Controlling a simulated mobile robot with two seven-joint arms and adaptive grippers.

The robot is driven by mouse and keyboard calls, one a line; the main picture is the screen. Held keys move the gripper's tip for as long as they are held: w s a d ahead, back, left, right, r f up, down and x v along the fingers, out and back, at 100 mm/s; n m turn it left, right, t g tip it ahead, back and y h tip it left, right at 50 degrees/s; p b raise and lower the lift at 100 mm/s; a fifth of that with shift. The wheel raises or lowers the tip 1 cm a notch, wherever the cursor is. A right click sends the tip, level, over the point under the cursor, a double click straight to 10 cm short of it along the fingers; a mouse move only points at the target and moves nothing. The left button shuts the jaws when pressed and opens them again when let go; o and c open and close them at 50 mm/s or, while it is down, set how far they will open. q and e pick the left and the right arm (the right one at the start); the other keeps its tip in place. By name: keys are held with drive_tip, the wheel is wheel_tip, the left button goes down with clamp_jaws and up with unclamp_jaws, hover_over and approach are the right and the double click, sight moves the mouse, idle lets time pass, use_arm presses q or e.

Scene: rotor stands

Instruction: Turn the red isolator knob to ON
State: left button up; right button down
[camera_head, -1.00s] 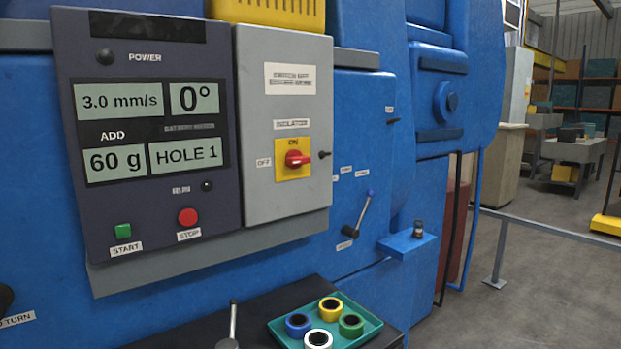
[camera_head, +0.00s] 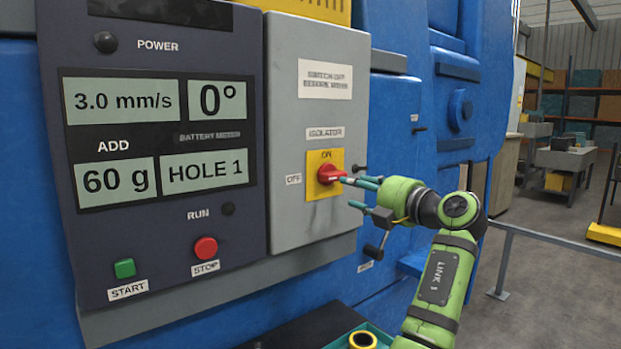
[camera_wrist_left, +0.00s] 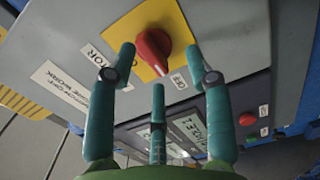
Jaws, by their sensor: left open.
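The red isolator knob (camera_head: 331,175) sits on a yellow plate (camera_head: 318,192) on the grey box, with ON above and an OFF label (camera_head: 293,179) at left. Its handle lies roughly sideways, in line with OFF rather than up at ON. My left gripper (camera_head: 358,191) is open, its teal fingers pointing at the knob from the right, very close to it. In the left wrist view the knob (camera_wrist_left: 153,52) shows between two spread fingertips, with the third finger below. Contact cannot be told. My right gripper is not in view.
The dark control panel (camera_head: 160,236) with displays, a green START button (camera_head: 124,268) and a red STOP button (camera_head: 205,248) is left of the box. A teal tray (camera_head: 338,340) is at the bottom.

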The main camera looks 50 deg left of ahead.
sight(339, 175)
use_arm(q)
drive_tip(key=shift+s+a+r+n+p, duration=0.2)
drive_tip(key=shift+s+r+n, duration=0.1)
drive_tip(key=shift+r, duration=0.25)
drive_tip(key=shift+s+a+r+n+p, duration=0.1)
drive_tip(key=shift+s+r+n+p, duration=0.15)
drive_tip(key=shift+r, duration=0.3)
drive_tip(key=a+p, duration=0.2)
drive_tip(key=a, duration=0.1)
drive_tip(key=a+p, duration=0.1)
drive_tip(key=shift+w+a, duration=0.25)
drive_tip(key=shift+w, duration=0.05)
drive_tip(key=shift+a+f, duration=0.1)
drive_tip(key=shift+a, duration=0.25)
drive_tip(key=shift+d, duration=0.15)
drive_tip(key=shift+w+d, duration=0.1)
clamp_jaws()
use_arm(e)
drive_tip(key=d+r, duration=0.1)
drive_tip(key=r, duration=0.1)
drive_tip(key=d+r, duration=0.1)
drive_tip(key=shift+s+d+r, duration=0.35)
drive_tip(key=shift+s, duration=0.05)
